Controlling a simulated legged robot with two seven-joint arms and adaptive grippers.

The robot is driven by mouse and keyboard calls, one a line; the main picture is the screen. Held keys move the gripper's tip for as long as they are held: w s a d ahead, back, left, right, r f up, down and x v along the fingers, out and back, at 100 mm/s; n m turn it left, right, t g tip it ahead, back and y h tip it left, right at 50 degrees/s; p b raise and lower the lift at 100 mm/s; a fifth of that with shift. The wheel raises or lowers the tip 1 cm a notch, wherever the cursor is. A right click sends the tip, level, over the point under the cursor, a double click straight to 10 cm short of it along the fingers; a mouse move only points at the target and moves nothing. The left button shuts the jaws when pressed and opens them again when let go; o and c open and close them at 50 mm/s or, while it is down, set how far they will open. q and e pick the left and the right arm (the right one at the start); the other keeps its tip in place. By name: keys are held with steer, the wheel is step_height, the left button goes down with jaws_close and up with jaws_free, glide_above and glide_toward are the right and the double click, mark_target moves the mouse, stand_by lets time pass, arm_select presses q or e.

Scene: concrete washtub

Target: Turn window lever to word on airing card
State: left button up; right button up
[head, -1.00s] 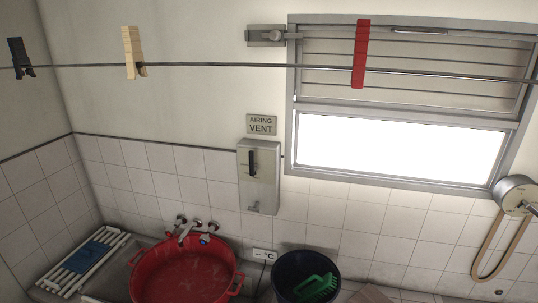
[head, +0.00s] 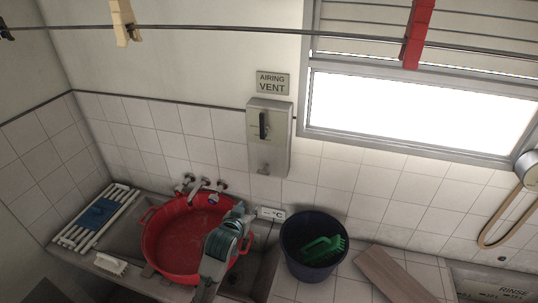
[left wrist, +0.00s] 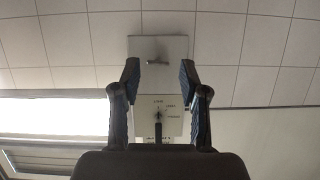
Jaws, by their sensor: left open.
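The airing card (head: 272,83) on the wall reads "AIRING VENT". Below it a grey metal box (head: 283,145) carries an upright black lever (head: 264,125) and a small metal fitting at its lower end. My left gripper (head: 238,210) is over the red tub, below the box. In the left wrist view, seemingly upside down, my left gripper (left wrist: 159,75) is open and empty, its fingers framing the box (left wrist: 172,48). The black lever (left wrist: 158,130) and a small lettered dial show there; the words are too blurred to read surely. My right gripper is out of view.
The red tub (head: 165,262) sits in the sink below. A dark bucket (head: 291,258) with a green brush stands to its right. A clothesline (head: 200,31) with pegs crosses the top. The louvred window (head: 420,108) is right of the box; the wall between is clear.

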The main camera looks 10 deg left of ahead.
mark_target(261, 121)
arm_select(q)
step_height(261, 121, up, 24)
steer(key=t, duration=0.4)
steer(key=shift+h, duration=0.3)
steer(key=w+p, duration=0.1)
steer(key=w, duration=0.4)
steer(key=w+p, duration=0.2)
steer(key=w, duration=0.4)
steer(key=w+d+p, duration=0.1)
steer(key=w, duration=0.4)
steer(key=shift+w+f+p, duration=0.2)
steer(key=shift+w+p, duration=0.1)
steer(key=shift+p, duration=0.05)
steer(key=shift+w, duration=0.45)
jaws_close()
